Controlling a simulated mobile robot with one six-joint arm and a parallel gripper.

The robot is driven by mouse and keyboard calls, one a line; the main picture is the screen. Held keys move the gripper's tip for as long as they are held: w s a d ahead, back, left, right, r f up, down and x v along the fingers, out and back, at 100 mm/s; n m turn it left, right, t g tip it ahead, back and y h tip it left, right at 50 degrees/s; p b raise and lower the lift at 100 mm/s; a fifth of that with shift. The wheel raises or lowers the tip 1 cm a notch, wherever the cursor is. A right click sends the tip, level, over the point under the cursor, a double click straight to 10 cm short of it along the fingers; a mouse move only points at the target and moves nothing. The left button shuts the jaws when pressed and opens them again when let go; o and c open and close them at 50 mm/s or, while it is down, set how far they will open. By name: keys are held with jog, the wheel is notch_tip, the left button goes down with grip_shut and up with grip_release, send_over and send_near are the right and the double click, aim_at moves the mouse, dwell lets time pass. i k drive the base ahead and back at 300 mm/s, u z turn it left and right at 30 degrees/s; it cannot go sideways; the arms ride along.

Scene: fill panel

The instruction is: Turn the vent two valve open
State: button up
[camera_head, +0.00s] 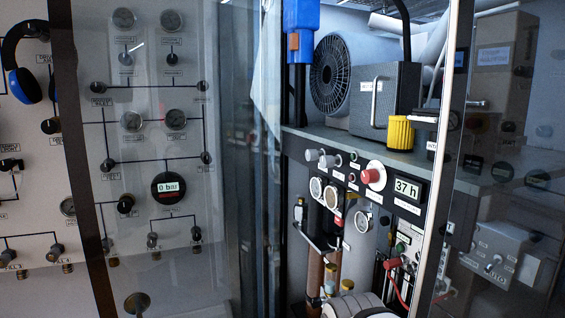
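The fill panel (160,215) stands on the left, partly behind a glass pane and crossed by a dark upright frame. It carries several dark valve knobs joined by black lines. Two small knobs, a left one (152,240) and a right one (196,234), sit low on the panel under a round gauge (168,188) reading 0 bar. Two more knobs, (8,256) and (55,250), are at the lower left. The labels are too small to read surely, so I cannot tell which knob is vent two. My gripper is not in view.
Blue-and-black headphones (22,62) hang at the upper left. To the right, a compressor has a black fan (330,75), a yellow knob (400,133), a red button (374,175) and a display (407,189) reading 37 h. Glass edges and a pale upright (442,175) frame it.

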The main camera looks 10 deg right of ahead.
aim_at(326, 161)
jog(key=u, duration=0.05)
jog(key=k, duration=0.5)
jog(key=z, duration=2.75)
jog(key=k, duration=0.95)
jog(key=u, duration=1.95)
jog(key=i, duration=0.95)
jog(key=z, duration=0.05)
